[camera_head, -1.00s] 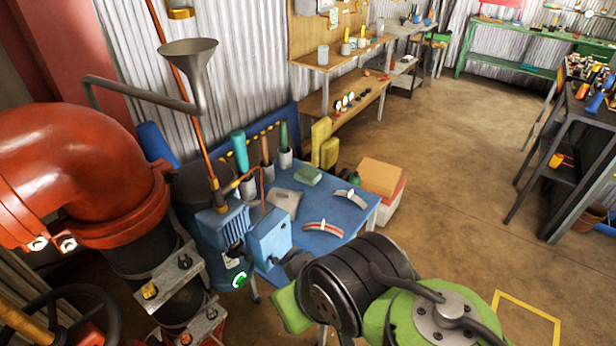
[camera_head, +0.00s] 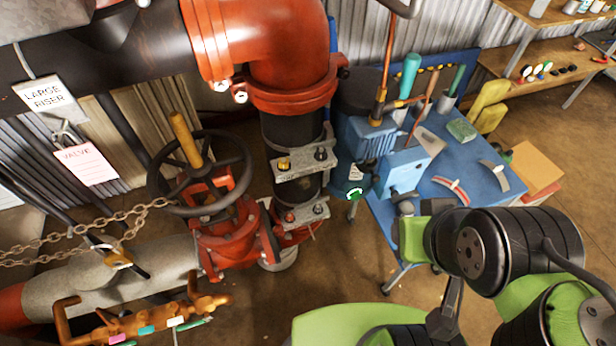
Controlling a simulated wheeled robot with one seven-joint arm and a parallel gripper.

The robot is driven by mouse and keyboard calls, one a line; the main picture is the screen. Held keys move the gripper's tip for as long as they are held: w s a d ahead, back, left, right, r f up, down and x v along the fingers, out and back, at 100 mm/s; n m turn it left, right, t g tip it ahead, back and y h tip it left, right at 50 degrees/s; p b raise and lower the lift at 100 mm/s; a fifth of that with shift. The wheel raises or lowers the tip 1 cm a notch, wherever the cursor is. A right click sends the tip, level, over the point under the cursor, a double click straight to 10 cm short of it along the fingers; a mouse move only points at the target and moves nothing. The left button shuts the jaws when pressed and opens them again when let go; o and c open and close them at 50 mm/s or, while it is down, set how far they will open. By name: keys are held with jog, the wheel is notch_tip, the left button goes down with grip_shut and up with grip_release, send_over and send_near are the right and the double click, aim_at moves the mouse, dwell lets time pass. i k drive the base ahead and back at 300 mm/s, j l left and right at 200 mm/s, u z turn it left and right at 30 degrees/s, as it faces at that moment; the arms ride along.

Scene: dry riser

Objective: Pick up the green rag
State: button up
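A small, flat, muted-green piece (camera_head: 461,130), which looks like the folded green rag, lies on the blue worktable (camera_head: 440,172). It lies near the table's back edge, right of the upright tool handles. Nothing covers it. The green and black links of my arm fill the lower right, in front of the table and apart from the rag. I cannot make out my gripper's fingers in this view.
A blue machine (camera_head: 403,170) stands at the table's left side. Floor shows below the table.

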aim_at(461, 130)
jog(key=l+u, duration=0.4)
jog(key=l, duration=0.2)
jog(key=k+l+u, duration=0.15)
jog(key=l+u, duration=0.2)
jog(key=l, duration=0.2)
jog(key=l+u, duration=0.4)
jog(key=l, duration=0.2)
jog(key=k+l+u, duration=0.1)
jog(key=l+u, duration=0.35)
jog(key=l, duration=0.15)
